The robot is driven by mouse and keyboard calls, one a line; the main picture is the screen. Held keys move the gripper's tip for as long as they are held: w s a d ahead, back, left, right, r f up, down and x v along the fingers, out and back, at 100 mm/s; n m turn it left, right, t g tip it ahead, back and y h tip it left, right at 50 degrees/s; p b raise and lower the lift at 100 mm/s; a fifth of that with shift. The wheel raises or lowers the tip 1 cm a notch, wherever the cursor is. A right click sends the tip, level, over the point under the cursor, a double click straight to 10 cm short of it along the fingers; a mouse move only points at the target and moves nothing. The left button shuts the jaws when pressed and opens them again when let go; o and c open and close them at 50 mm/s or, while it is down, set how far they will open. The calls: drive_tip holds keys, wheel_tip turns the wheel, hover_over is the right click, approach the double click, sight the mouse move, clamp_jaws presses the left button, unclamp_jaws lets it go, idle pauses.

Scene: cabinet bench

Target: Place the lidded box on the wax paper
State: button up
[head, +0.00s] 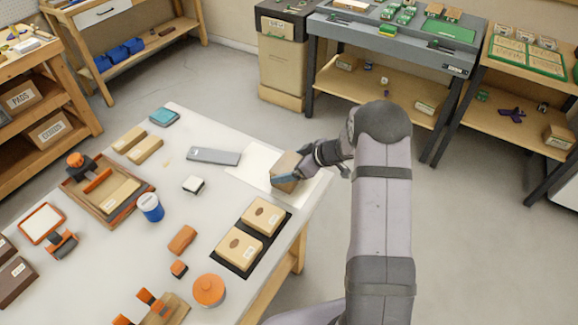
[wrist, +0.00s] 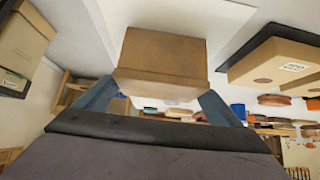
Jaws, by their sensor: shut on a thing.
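My gripper (head: 288,177) is shut on a brown cardboard lidded box (head: 286,165) near the table's right edge. In the wrist view the lidded box (wrist: 163,52) sits between the two blue fingers of my gripper (wrist: 157,98), and its lid edge shows as a band. The wax paper (head: 247,167) is a pale sheet lying flat on the table, and the box is over its right part. The wax paper also shows behind the box in the wrist view (wrist: 222,14). I cannot tell whether the box touches the paper.
A black mat (head: 237,264) with two tan boxes (head: 263,216) lies in front of the paper. A grey flat tool (head: 213,156) lies to its left. A white block (head: 193,184), a blue-white jar (head: 150,207) and an orange-lidded tub (head: 209,290) stand on the table.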

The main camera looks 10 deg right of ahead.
drive_tip(key=shift+f, duration=0.1)
drive_tip(key=o, duration=1.3)
drive_tip(key=shift+c, duration=0.2)
